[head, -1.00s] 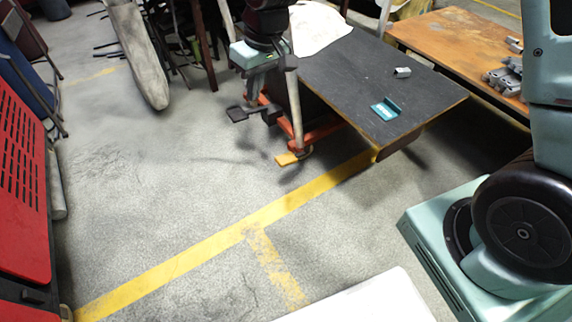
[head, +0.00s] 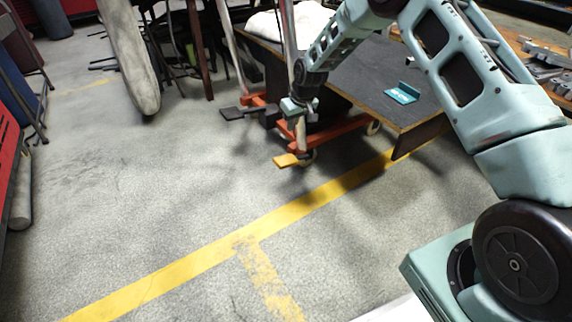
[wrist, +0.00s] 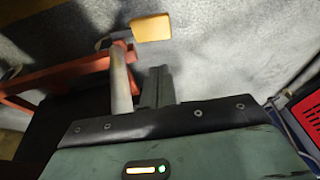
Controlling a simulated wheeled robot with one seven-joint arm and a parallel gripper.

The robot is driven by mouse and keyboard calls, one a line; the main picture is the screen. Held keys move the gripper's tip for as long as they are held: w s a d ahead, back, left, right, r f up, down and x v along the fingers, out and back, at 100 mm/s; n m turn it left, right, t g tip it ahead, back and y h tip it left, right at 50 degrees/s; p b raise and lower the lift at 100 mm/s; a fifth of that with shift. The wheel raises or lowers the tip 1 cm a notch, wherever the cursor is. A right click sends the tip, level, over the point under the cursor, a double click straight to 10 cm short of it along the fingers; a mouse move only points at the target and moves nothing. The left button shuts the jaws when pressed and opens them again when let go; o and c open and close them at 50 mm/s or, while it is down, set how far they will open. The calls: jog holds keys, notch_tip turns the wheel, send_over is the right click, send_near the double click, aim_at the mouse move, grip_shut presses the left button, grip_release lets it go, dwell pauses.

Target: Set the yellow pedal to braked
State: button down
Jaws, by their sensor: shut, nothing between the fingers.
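The yellow pedal (head: 288,161) juts out low at the front corner of an orange-red wheeled frame (head: 335,131), just above the floor. In the wrist view the pedal (wrist: 151,27) is near the top, ahead of my fingertips and apart from them. My gripper (wrist: 160,72) is shut and empty. A pale metal post (wrist: 120,82) of the frame stands close on the left of my fingers. In the head view my gripper hangs above the pedal, beside the post. I cannot tell the pedal's exact tilt.
A dark pedal (head: 232,113) sits on the frame's far left corner. A dark-topped table (head: 350,75) stands over the frame, with a teal bracket (head: 402,93) on top. The floor to the left and front is clear, with yellow lines (head: 200,258).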

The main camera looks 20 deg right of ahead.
jog(key=shift+w+d+f, duration=0.15)
jog(key=shift+d+f, duration=0.15)
jog(key=shift+f, duration=0.2)
jog(key=shift+w+d+f, duration=0.15)
jog(key=shift+d+f, duration=0.1)
jog(key=shift+f, duration=0.2)
jog(key=b, duration=0.8)
send_over(284, 159)
jog(key=f, duration=0.8)
jog(key=d+f, duration=0.1)
jog(key=f, duration=0.3)
jog(key=shift+s, duration=0.4)
jog(key=shift+a+f+b, duration=0.3)
jog(key=shift+f+b, duration=0.4)
jog(key=shift+f, duration=0.05)
jog(key=shift+s+a, duration=0.1)
